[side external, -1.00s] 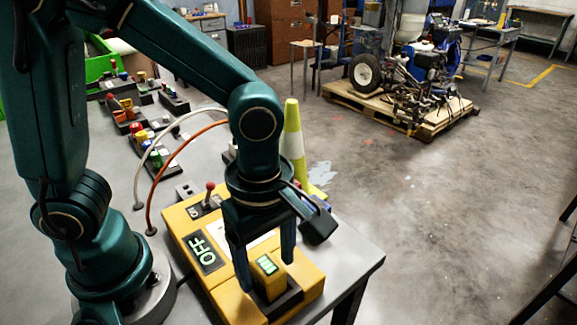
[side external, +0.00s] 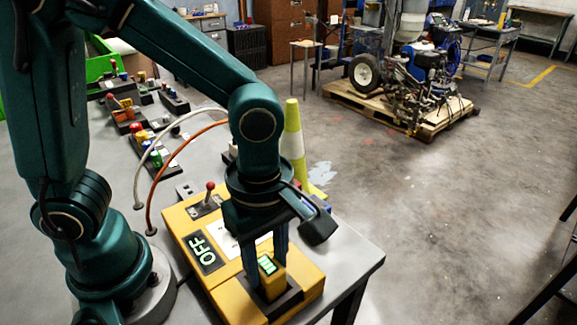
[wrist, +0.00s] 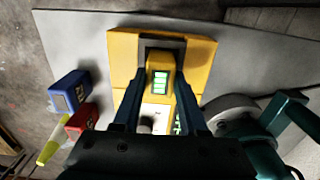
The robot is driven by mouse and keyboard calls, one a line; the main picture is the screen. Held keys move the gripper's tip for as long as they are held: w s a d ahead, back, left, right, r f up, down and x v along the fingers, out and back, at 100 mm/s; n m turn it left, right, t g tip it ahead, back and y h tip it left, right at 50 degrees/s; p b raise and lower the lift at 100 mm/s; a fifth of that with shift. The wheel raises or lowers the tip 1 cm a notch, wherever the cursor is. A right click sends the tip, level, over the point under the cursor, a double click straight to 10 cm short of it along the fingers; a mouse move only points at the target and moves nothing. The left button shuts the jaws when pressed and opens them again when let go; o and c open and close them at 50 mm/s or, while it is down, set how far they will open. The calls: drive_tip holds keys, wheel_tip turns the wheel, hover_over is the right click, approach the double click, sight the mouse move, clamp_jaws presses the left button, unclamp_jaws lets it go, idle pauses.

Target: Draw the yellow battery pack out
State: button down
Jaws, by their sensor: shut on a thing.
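The yellow battery pack (side external: 271,284) stands upright in the dark socket (side external: 292,297) at the near end of the yellow control box (side external: 230,285). Its top has a lit green bar display, which also shows in the wrist view (wrist: 160,82). My gripper (side external: 266,276) points down from above with its two fingers shut on the battery pack. In the wrist view my fingers (wrist: 160,80) lie along either side of the pack. The pack's lower part is hidden in the socket. The box's sign (side external: 203,254) reads OFF.
A red-knobbed lever (side external: 209,194) stands on the box's far end. A yellow-and-white cone (side external: 293,145) stands behind it. A blue block (wrist: 69,92) and a red block (wrist: 82,122) sit beside the box. Two cables (side external: 165,165) arch over the table at left.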

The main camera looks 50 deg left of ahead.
drive_tip(key=shift+r, duration=0.75)
drive_tip(key=shift+r, duration=2.3)
